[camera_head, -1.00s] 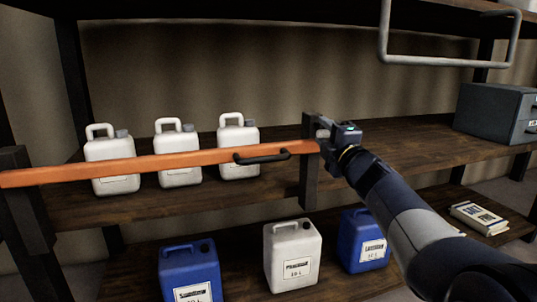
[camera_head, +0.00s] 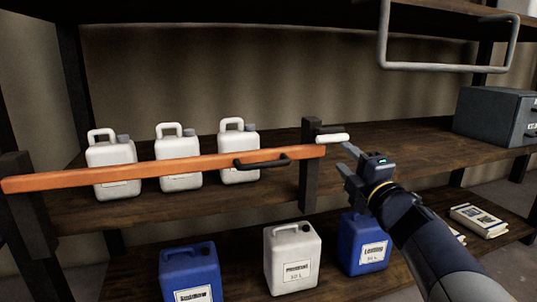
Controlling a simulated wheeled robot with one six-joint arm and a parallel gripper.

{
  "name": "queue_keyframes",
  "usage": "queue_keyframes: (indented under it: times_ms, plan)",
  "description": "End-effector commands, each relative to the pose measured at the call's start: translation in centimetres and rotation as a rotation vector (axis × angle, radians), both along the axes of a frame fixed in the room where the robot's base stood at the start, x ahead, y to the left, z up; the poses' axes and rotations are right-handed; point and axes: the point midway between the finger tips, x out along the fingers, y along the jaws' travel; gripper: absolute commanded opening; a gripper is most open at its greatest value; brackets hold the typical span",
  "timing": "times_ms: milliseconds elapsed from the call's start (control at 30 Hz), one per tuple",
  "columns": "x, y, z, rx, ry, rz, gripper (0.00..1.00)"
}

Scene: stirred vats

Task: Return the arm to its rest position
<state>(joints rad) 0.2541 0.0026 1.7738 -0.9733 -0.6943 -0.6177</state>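My gripper (camera_head: 350,166) is at the right of centre, in front of the shelf. Its two fingers point up and left and stand apart, with nothing seen between them. It is a little to the right of the dark post (camera_head: 311,165) and of a small white handle (camera_head: 332,138) at the post's top, and does not appear to touch either. My arm reaches in from the lower right.
An orange bar (camera_head: 120,174) with a black handle (camera_head: 262,161) crosses before three white canisters (camera_head: 178,150). Below stand blue canisters (camera_head: 190,271) and a white one (camera_head: 292,255). A grey box (camera_head: 494,116) sits right; a grey tube frame (camera_head: 449,66) hangs above.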

Motion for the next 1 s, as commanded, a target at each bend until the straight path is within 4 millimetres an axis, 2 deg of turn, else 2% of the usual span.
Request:
queue_keyframes:
  times_ms: [33,100,533,600,800,1000]
  plan:
    - [1.3,0.6,-0.2,0.001,0.003,0.006,0.39]
    - [2.5,0.9,0.1,0.002,0.002,0.005,0.39]
    - [9.5,3.2,1.7,0.001,0.001,0.004,0.39]
    - [9.4,3.3,2.4,0.079,0.026,0.004,0.39]
    - [9.4,3.1,2.8,0.286,0.094,0.004,0.39]
    - [9.4,3.0,2.8,0.376,0.122,0.003,0.39]
